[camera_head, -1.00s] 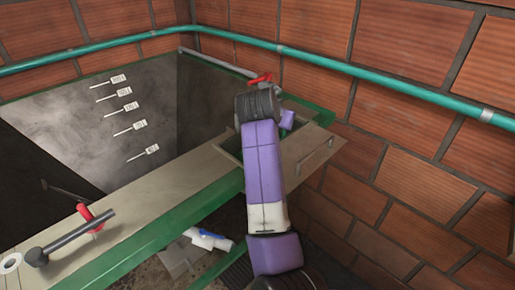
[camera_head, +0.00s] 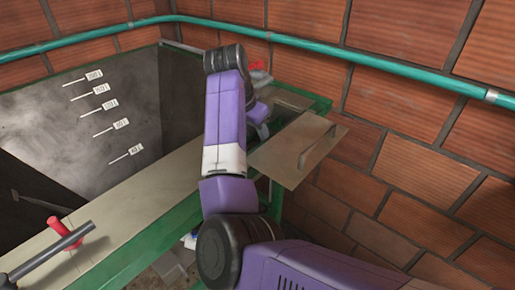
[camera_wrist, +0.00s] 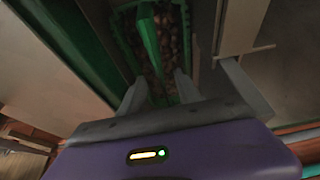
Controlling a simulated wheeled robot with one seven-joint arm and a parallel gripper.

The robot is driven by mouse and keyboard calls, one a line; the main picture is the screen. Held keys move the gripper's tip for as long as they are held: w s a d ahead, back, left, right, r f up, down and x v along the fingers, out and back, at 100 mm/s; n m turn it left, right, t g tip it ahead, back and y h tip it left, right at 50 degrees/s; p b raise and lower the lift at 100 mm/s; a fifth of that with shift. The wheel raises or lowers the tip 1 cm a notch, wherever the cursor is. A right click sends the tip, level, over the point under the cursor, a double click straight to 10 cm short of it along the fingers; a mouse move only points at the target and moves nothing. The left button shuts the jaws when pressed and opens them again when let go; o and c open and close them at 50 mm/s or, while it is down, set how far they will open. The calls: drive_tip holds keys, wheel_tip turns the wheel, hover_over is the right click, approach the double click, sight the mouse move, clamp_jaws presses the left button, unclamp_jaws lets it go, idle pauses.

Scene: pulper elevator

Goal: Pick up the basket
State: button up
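The basket's green handle (camera_wrist: 148,38) shows in the upper middle of the wrist view, with brown, grainy-looking contents behind it. The basket seems to sit down in a narrow opening beside a green rail. My gripper (camera_wrist: 160,88) is open, its grey fingers apart and pointing toward the handle. The handle's lower end lies roughly between the fingers, and I see no clear grip on it. In the head view my arm covers the basket and the fingers; only my purple wrist (camera_head: 258,114) shows at the opening.
A tan panel with a bar handle (camera_head: 293,150) is right of my arm. A marked tank (camera_head: 90,105) is at left, with a red-handled lever (camera_head: 61,226) on the near ledge. A teal pipe (camera_head: 400,75) runs along the brick wall.

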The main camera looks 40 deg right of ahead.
drive_tip(key=shift+x, duration=1.65)
drive_tip(key=shift+r, duration=0.1)
drive_tip(key=shift+c, duration=0.2)
drive_tip(key=c, duration=0.7)
clamp_jaws()
drive_tip(key=shift+r, duration=0.1)
